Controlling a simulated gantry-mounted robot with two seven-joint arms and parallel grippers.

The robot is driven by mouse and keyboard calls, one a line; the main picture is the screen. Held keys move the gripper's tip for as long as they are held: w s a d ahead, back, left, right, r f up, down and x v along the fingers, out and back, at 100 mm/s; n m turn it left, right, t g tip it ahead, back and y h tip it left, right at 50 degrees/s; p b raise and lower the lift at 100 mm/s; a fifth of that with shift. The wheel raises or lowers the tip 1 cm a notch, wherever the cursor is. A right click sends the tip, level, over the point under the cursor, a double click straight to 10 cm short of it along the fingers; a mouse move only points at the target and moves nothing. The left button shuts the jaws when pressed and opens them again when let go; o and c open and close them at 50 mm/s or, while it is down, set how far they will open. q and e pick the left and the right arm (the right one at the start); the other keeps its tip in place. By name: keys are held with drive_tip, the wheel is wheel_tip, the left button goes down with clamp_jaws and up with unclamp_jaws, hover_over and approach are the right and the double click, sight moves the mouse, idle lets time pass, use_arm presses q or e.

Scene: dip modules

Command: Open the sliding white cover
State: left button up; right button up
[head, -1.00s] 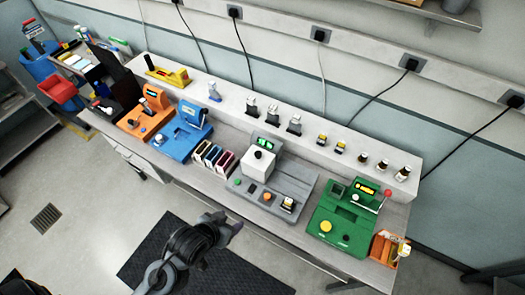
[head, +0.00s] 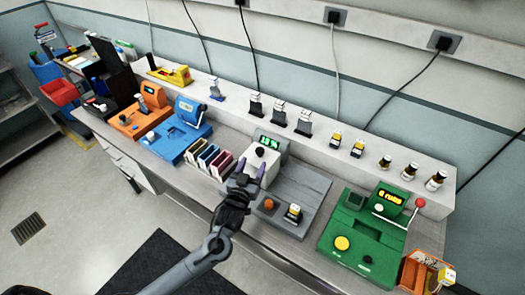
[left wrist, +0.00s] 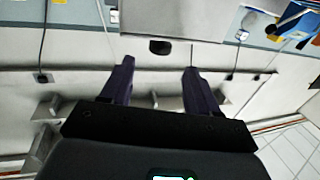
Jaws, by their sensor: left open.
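The white cover (head: 246,160) is a box-like block with a black knob (head: 260,152) on the grey machine (head: 305,190), below its green-lit display (head: 271,143). My left gripper (head: 251,168) is open, its two dark purple fingers pointing at the cover's near side and hiding part of it. My right gripper is out of view.
Coloured slots (head: 208,157) stand close left of the cover. An orange button (head: 269,203) and a yellow-and-white piece (head: 293,212) lie to its right. A green machine (head: 362,235) is further right, a blue one (head: 178,138) further left. Bottles line the back shelf.

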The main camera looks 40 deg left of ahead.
use_arm(q)
drive_tip(key=x, duration=1)
clamp_jaws()
